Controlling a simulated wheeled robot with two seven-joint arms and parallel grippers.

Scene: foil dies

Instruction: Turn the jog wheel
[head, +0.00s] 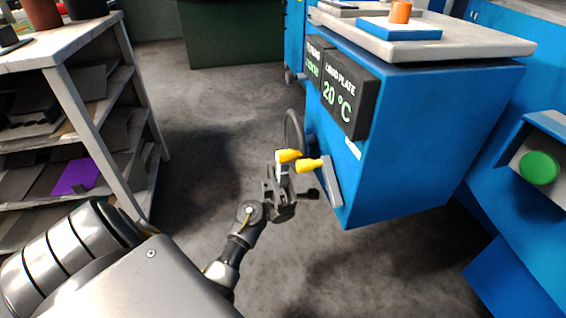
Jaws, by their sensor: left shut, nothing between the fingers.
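The dark jog wheel (293,133) stands on the left face of the blue machine (420,150) and is seen nearly edge-on. A yellow knob (288,155) shows at its lower edge, just above my left gripper (281,172). My left gripper is shut with nothing held, right beside this knob. I cannot tell whether they touch. A second yellow knob (309,165) sits on a grey plate (332,181) at the machine's lower left, to the right of the gripper. My right gripper is out of view.
The machine carries a display (345,95) reading 20 °C and a pale top tray (470,48) with a blue block. A green button (539,168) is at the right. A shelf (115,150) stands at the left. Bare floor (230,110) lies between shelf and machine.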

